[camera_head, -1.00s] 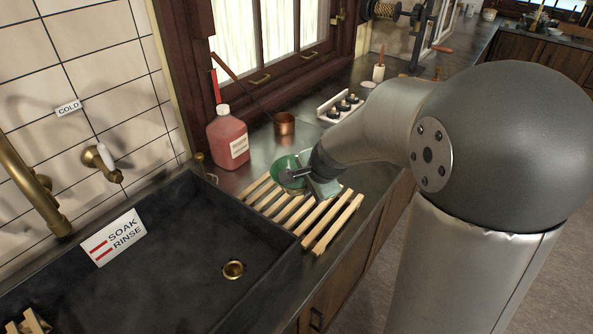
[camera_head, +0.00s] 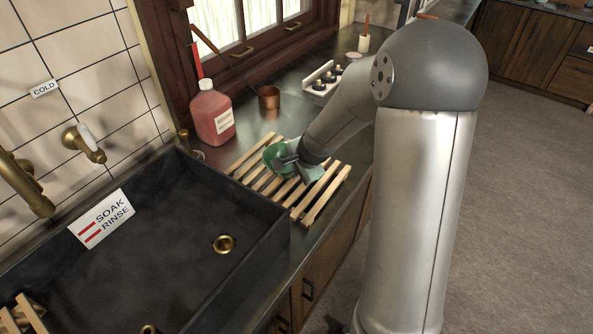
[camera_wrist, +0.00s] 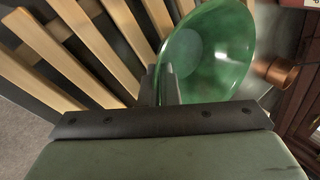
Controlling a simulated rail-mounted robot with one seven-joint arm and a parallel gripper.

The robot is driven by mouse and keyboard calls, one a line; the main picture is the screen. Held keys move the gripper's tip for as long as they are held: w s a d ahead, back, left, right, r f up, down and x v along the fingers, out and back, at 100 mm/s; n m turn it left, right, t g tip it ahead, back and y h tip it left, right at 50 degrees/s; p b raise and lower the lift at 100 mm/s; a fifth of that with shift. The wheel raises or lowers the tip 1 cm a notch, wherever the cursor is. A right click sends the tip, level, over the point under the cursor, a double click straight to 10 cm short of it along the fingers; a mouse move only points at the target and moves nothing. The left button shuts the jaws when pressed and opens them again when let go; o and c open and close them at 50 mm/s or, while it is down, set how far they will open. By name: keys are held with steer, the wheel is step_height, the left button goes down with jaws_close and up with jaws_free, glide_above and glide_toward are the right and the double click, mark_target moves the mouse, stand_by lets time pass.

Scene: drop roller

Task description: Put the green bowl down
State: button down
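The green bowl (camera_head: 275,157) is at the wooden slatted rack (camera_head: 322,197) on the counter, right of the sink. In the wrist view the green bowl (camera_wrist: 212,50) is tilted, its inside facing the camera, with slats beside it. My gripper (camera_head: 291,160) is at the bowl's near side. In the wrist view my gripper's fingers (camera_wrist: 160,85) are close together at the bowl's rim, one on each side of its wall. Whether the bowl's underside touches the slats is hidden.
A dark sink (camera_head: 165,270) with a Soak/Rinse sign (camera_head: 101,218) lies to the left. A red bottle (camera_head: 212,113) and a copper cup (camera_head: 269,97) stand behind the rack. A small white rack with dark items (camera_head: 322,78) is farther back.

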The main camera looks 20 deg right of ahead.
steer(key=shift+f, duration=0.25)
steer(key=c, duration=1.7)
jaws_free()
steer(key=shift+r, duration=0.1)
steer(key=shift+r, duration=0.4)
steer(key=v, duration=1.1)
steer(key=s+a+n+g, duration=0.1)
steer(key=s+n, duration=0.4)
steer(key=s, duration=0.3)
steer(key=s+a+n+g+h, duration=0.1)
steer(key=s+n, duration=0.3)
steer(key=s, duration=0.4)
steer(key=s+a+n+g, duration=0.1)
steer(key=s+n+g, duration=0.1)
steer(key=s+n, duration=0.3)
steer(key=shift+s+a+f+n+g+h, duration=0.15)
steer(key=shift+s+g+h, duration=0.05)
steer(key=shift+s, duration=0.5)
steer(key=shift+s+a+f+n+g+h, duration=0.15)
steer(key=shift+s+g+h, duration=0.05)
steer(key=shift+s, duration=0.5)
